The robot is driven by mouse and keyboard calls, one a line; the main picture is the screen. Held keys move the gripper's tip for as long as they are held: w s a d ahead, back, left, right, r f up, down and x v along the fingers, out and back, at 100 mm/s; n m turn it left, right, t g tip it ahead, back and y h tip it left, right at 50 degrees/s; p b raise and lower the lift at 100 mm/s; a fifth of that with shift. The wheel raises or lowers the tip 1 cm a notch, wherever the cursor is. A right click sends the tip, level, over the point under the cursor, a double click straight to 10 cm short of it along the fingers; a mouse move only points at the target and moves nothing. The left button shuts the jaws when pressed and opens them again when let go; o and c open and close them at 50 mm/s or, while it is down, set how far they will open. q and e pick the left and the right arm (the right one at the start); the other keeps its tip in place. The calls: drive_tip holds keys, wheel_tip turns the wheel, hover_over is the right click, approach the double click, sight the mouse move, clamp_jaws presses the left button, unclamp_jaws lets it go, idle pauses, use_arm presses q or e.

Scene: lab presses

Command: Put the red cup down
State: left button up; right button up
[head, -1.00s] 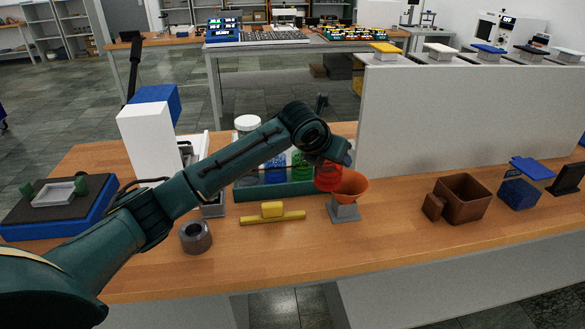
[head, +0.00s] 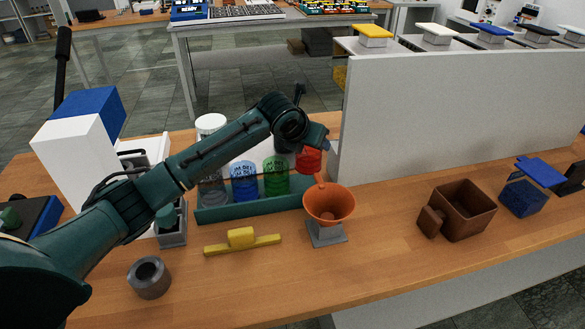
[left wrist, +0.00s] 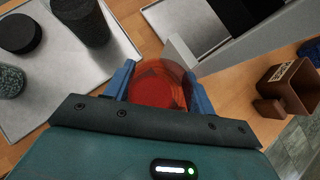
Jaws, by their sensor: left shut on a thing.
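The red cup (head: 309,161) is held by my left gripper (head: 313,146) in the head view, behind the orange funnel (head: 329,206) and near the right end of the teal rack (head: 250,205). The left wrist view shows the see-through red cup (left wrist: 157,86) between the two blue fingers of my left gripper (left wrist: 160,80), which is shut on it. A blue cup (head: 244,182) and a green cup (head: 276,177) stand in the rack. The cup's base is hidden in the head view, so I cannot tell whether it touches anything. My right gripper is not in view.
The funnel sits on a grey stand (head: 326,234). A yellow bar with a block (head: 241,239) and a grey ring (head: 149,277) lie in front of the rack. A white panel (head: 450,115) rises behind. A brown box (head: 468,205) stands right; the wood between is clear.

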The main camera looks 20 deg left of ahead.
sight(310, 161)
use_arm(q)
drive_tip(key=shift+f, duration=3.2)
drive_tip(key=shift+f, duration=0.1)
drive_tip(key=o, duration=1.1)
drive_tip(key=shift+c, duration=0.2)
drive_tip(key=v, duration=1.2)
drive_tip(key=shift+d, duration=0.1)
